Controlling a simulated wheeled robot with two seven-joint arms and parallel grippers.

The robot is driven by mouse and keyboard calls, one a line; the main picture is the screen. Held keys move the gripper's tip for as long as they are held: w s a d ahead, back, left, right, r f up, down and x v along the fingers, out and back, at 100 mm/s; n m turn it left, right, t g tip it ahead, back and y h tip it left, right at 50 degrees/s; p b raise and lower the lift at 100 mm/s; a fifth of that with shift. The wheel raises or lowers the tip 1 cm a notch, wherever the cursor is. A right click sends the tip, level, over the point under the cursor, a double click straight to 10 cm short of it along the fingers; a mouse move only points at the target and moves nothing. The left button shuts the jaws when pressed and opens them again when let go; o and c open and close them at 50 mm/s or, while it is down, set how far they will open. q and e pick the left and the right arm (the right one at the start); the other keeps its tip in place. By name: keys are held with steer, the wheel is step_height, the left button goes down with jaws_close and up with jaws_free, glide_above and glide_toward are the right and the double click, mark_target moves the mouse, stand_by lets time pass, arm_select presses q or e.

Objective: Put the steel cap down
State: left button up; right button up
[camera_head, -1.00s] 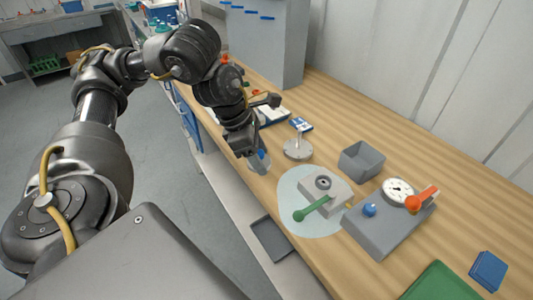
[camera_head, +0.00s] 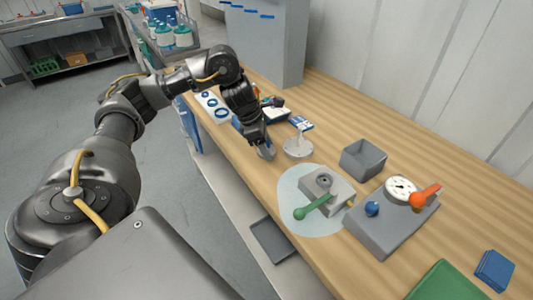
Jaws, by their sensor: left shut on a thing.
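My left gripper (camera_head: 263,149) is over the table, left of a pale round stand. It is shut on a small grey piece (camera_head: 268,153), which I take to be the steel cap. The fingers hide most of it, and I cannot tell whether it touches the tabletop or something beneath it. My right gripper is not in view.
The round stand (camera_head: 298,147) with an upright post is close on the right. A pale round mat (camera_head: 292,205) bears a grey block (camera_head: 327,186) with a green-handled lever. A grey open box (camera_head: 362,159) and a gauge unit (camera_head: 385,223) stand farther right. Bare wood lies behind them.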

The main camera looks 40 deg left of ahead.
arm_select(q)
step_height(320, 180, down, 3)
steer(key=shift+r, duration=0.2)
steer(key=shift+f, duration=0.25)
steer(key=o, duration=0.6)
steer(key=shift+f+b, duration=0.15)
steer(key=shift+b, duration=0.15)
steer(key=o, duration=0.5)
steer(key=shift+c, duration=0.2)
